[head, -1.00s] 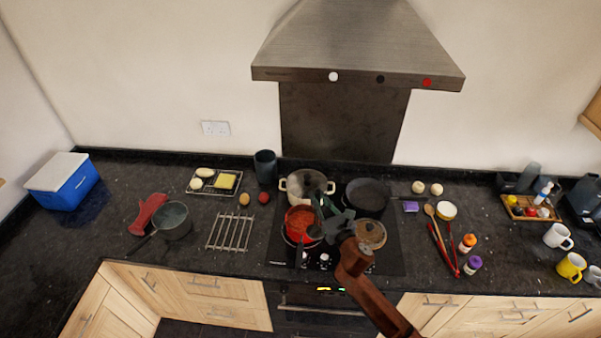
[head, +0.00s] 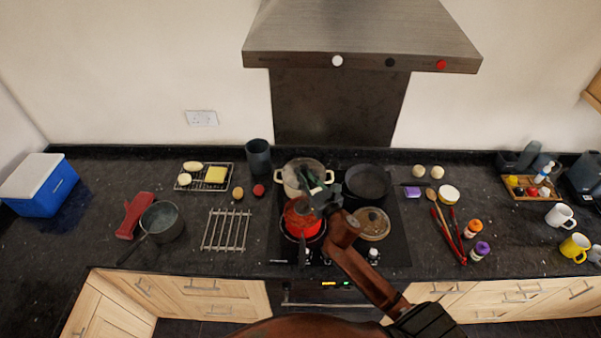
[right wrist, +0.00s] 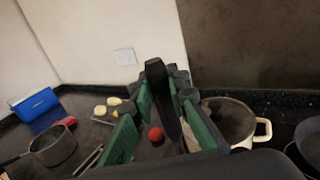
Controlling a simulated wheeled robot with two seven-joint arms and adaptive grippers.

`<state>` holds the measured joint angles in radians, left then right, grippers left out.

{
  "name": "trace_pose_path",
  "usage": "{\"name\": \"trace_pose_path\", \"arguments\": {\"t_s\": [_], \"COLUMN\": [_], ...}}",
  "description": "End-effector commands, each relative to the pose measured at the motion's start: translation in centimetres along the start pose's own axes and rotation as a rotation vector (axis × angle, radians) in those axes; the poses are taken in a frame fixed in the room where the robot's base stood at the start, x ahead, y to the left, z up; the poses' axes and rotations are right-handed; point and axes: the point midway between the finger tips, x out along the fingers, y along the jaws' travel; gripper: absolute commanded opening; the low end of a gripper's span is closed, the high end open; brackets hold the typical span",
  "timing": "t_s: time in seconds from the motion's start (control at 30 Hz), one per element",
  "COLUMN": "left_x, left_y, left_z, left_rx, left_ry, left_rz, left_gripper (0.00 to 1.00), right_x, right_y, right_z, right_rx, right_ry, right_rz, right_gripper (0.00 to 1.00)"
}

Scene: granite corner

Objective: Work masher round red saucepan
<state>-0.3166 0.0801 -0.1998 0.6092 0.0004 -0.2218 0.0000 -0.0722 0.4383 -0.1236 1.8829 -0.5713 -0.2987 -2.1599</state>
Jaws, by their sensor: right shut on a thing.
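The red saucepan (head: 290,226) stands on the front left of the hob, with red contents inside. My right gripper (head: 318,187) is above its back right edge, between it and the cream pot. In the right wrist view, the green-padded fingers of my right gripper (right wrist: 165,125) are closed around the black handle of the masher (right wrist: 158,85). In the head view, the gripper hides most of the masher. A greyish part over the pan seems to be its lower end; how deep it sits I cannot tell. My left gripper is out of view.
The cream pot (head: 322,166) stands directly behind the red saucepan. A dark frying pan (head: 368,184) and a lidded pan (head: 371,224) stand to the right on the hob. A wire rack (head: 228,231) lies to the left. The extractor hood (head: 360,35) hangs above.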

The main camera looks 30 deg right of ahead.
Motion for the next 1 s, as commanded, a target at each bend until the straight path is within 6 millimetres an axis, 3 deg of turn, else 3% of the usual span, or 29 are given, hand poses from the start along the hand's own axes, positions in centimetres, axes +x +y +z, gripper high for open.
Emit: {"name": "trace_pose_path", "arguments": {"t_s": [0.13, 0.43, 1.0], "left_x": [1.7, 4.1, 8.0], "left_y": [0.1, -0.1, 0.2], "left_z": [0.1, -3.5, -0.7], "left_rx": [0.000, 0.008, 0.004], "left_ry": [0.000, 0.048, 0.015], "left_rz": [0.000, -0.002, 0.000], "left_gripper": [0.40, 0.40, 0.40], "right_x": [0.0, 0.1, 0.2], "right_y": [0.1, 0.2, 0.3], "right_z": [-1.8, -4.6, -9.2], "right_rx": [0.002, -0.001, 0.000], "right_ry": [-0.001, -0.001, -0.002], "right_rz": [0.001, 0.003, 0.004], "right_gripper": [0.00, 0.00, 0.00]}}
